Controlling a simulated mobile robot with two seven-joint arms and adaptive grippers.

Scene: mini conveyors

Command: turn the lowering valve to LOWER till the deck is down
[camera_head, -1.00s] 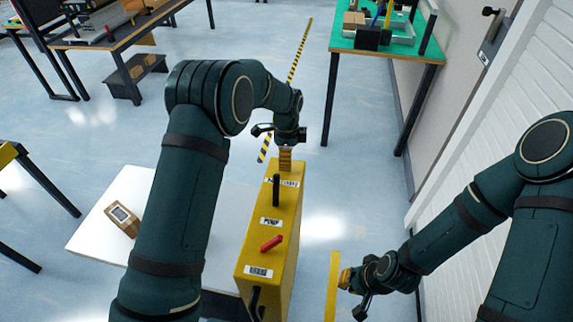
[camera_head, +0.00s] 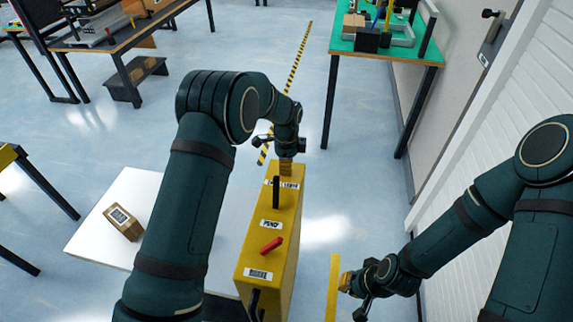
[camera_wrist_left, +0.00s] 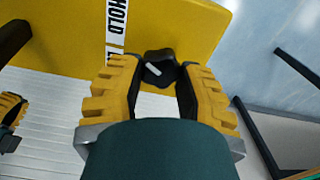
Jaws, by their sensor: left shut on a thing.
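My left gripper (camera_head: 286,165) is at the far end of the yellow lift post (camera_head: 255,235). In the left wrist view its yellow ribbed fingers (camera_wrist_left: 157,80) are shut on the black lowering valve knob (camera_wrist_left: 156,66), which has a white mark. A label strip (camera_wrist_left: 117,28) beside it reads HOLD, the rest being hidden by a finger. In the head view the knob is hidden by the gripper. The white deck (camera_head: 85,243) is left of the post, partly behind my left arm. My right gripper (camera_head: 346,282) is right of the post, apart from it; its finger opening is unclear.
A brown box (camera_head: 123,223) with a label lies on the deck. A green-topped table (camera_head: 385,45) stands at the back right, by a white wall.

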